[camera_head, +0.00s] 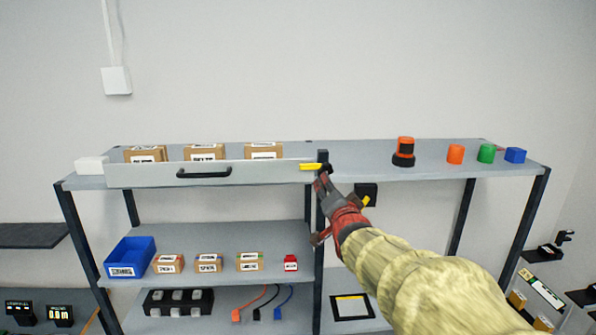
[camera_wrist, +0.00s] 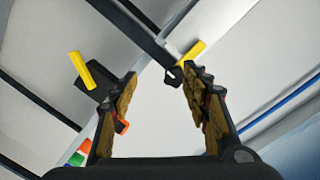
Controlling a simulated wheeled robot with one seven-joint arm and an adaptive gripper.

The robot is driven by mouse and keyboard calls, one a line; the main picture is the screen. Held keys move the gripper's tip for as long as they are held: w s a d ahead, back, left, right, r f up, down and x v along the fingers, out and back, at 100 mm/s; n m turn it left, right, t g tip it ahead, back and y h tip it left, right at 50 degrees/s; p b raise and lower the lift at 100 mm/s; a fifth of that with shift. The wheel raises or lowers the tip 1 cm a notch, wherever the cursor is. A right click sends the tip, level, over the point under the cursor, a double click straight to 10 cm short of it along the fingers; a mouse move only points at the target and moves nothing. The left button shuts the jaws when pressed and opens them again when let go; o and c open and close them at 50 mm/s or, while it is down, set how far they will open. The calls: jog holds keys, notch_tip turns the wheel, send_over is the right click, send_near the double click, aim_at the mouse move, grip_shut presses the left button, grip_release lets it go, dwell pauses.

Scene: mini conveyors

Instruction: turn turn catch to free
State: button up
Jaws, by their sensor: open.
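A yellow turn catch (camera_head: 311,167) lies roughly level across the right end of a light grey panel with a black handle (camera_head: 204,173), beside the dark shelf post. My gripper (camera_head: 321,208) is open and empty in front of that post, its upper finger close to the catch. In the wrist view my gripper (camera_wrist: 160,76) has its fingers spread, and the yellow catch (camera_wrist: 192,52) shows just beyond the right fingertip. Contact cannot be told. A second yellow lever (camera_head: 366,200) sits on a black block to the right; it also shows in the wrist view (camera_wrist: 81,70).
Several cartons (camera_head: 204,152) stand behind the panel. An orange-black button unit (camera_head: 404,151) and coloured caps (camera_head: 455,154) stand on the top shelf at right. A blue bin (camera_head: 131,257) and small boxes fill the shelf below. Space in front of the shelves looks clear.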

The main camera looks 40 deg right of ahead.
aim_at(327, 171)
jog(key=shift+m+t+h, duration=0.3)
jog(key=shift+m+t, duration=0.1)
jog(key=shift+m, duration=0.4)
jog(key=shift+w+d+r+p, duration=0.4)
jog(key=shift+w+d, duration=0.3)
jog(key=shift+w, duration=0.45)
jog(key=shift+w+d+r+p, duration=0.45)
jog(key=shift+w+d, duration=0.25)
jog(key=shift+w, duration=0.5)
jog(key=shift+w+d+r+p, duration=0.4)
jog(key=shift+w+d, duration=0.3)
jog(key=shift+w, duration=0.45)
jog(key=shift+c, duration=1.1)
grip_shut()
